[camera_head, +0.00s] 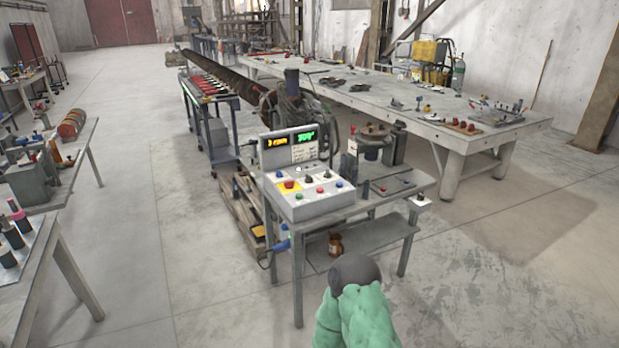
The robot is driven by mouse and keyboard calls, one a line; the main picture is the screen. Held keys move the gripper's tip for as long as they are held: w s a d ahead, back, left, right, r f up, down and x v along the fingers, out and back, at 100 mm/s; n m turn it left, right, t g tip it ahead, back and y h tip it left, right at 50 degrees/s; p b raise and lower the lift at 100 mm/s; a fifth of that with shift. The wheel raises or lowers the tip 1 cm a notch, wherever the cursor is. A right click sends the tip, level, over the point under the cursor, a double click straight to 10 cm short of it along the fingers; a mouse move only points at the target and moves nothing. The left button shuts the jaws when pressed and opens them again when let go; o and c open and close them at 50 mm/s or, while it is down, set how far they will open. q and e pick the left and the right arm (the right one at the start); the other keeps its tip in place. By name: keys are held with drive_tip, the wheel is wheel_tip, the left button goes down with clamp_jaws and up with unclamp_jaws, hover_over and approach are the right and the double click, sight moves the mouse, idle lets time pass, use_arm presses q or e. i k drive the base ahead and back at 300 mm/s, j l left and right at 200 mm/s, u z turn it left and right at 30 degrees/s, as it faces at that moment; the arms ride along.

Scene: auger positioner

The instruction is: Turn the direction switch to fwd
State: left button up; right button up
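The control box (318,209) stands on a small grey table (375,202) near the middle of the view. Its sloped panel carries several coloured buttons and small dark knobs. A red button (289,184) sits on a yellow patch at its left. The labels are too small to read, so I cannot tell which knob is the direction switch. A display (290,147) with yellow and green digits stands at the back of the box. A green and dark grey part of my arm shows at the bottom, apart from the box. Neither gripper shows.
A long workbench (400,97) with tools stands behind at the right. A long auger (222,74) runs back from the machine (293,110) behind the box. Tool tables line the left edge. The floor (190,235) left of the small table is clear.

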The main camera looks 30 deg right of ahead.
sight(308, 179)
drive_tip(key=i+z, duration=0.15)
drive_tip(key=i, duration=0.3)
drive_tip(key=i+j+z, duration=0.15)
drive_tip(key=i, duration=0.25)
drive_tip(key=i+j+z, duration=0.15)
drive_tip(key=i, duration=0.3)
